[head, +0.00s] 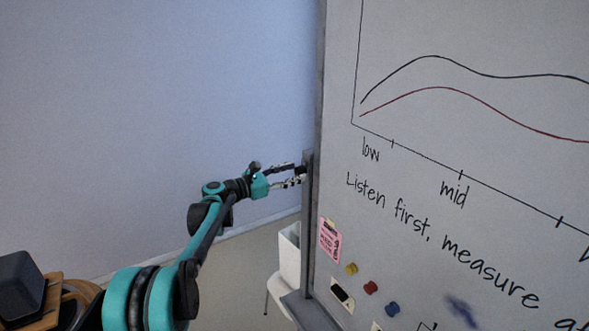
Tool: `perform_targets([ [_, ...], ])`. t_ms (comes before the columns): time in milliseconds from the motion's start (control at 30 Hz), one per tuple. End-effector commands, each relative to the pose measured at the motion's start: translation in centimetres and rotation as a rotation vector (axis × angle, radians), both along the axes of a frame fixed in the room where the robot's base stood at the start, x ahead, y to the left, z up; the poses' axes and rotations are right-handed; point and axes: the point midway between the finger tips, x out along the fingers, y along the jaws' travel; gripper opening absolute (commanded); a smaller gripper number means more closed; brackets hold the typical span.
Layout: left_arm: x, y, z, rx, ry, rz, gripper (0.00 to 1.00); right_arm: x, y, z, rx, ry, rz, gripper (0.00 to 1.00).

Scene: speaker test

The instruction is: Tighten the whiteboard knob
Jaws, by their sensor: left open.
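The whiteboard (430,160) fills the right side of the head view, with its grey frame edge standing upright. A small dark shape, likely the knob (301,170), shows at the left side of the frame. My left gripper (290,176) is open at this edge, its fingers pointing right, one above and one below the dark shape. I cannot tell whether the fingers touch it. My right gripper is out of view.
A white bin (290,252) and a white stool (279,291) stand behind the board's lower left. A pink note (329,240) and several magnets sit on the board. A dark box (21,287) is at lower left. The wall behind my left arm is bare.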

Motion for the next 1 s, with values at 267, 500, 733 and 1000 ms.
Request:
perform_targets([
  [267, 0.63, -0.81, -0.04, 0.001, 0.000, 0.001, 0.49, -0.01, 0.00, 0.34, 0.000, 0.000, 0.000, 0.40],
  [500, 0.61, -0.79, -0.04, 0.001, 0.000, 0.001, 0.17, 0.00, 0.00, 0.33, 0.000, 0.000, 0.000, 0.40],
  [733, 0.60, -0.79, -0.02, 0.002, -0.001, 0.001, 0.00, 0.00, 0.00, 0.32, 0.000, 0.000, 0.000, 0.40],
  [1000, 0.59, -0.80, -0.12, 0.035, -0.049, 0.001, 0.00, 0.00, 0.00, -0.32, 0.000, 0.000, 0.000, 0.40],
])
